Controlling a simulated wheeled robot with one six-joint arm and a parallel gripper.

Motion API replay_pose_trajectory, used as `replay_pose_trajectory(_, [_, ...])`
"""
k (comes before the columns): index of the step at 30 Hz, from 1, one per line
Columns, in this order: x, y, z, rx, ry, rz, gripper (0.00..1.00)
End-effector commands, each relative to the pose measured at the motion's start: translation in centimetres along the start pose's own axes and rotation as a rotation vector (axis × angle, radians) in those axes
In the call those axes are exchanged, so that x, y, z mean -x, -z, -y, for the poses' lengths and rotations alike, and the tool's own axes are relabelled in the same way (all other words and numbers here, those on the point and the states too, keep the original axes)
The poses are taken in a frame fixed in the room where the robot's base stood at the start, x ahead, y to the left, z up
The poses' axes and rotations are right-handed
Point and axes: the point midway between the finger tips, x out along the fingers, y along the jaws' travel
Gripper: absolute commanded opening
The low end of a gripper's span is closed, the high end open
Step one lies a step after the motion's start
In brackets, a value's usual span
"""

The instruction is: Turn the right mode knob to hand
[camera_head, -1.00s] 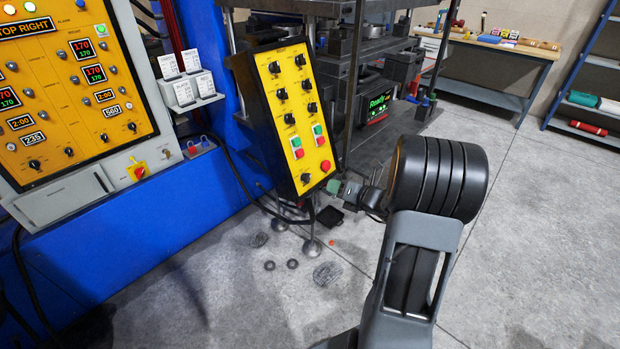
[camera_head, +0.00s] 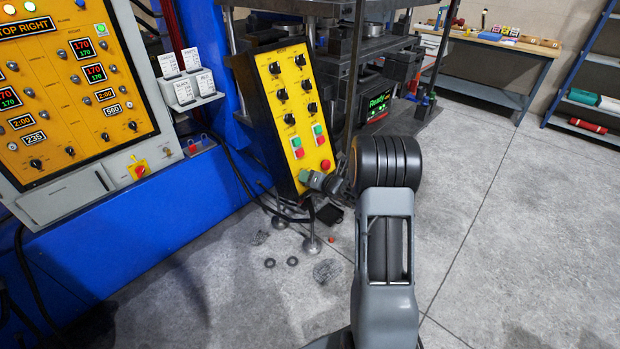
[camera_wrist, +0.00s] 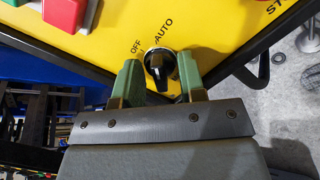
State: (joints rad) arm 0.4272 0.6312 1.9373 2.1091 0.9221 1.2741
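A black knob (camera_wrist: 158,64) sits on the yellow face of a tilted push-button panel (camera_head: 284,95), at its lower end. Contact cannot be made out. In the head view my gripper (camera_head: 306,177) is at the panel's lower corner and covers this knob.
A red button (camera_head: 325,165) is just above my gripper on the panel, with green and red buttons and several black knobs higher up. An orange control cabinet (camera_head: 75,75) stands at the left. The press is behind the panel. Open concrete floor (camera_head: 470,240) lies at the right.

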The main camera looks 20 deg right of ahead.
Motion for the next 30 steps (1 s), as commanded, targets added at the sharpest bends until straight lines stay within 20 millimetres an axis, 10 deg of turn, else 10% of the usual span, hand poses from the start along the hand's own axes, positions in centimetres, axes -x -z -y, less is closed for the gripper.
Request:
replay_pose_trajectory(6, [-0.02,-0.02,0.01,0.000,0.000,0.000,0.37])
replay_pose_trajectory(16, [0.02,-0.03,0.02,0.000,0.001,0.001,0.07])
replay_pose_trajectory(30, [-0.12,0.27,0.50,0.160,-0.011,0.005,0.07])
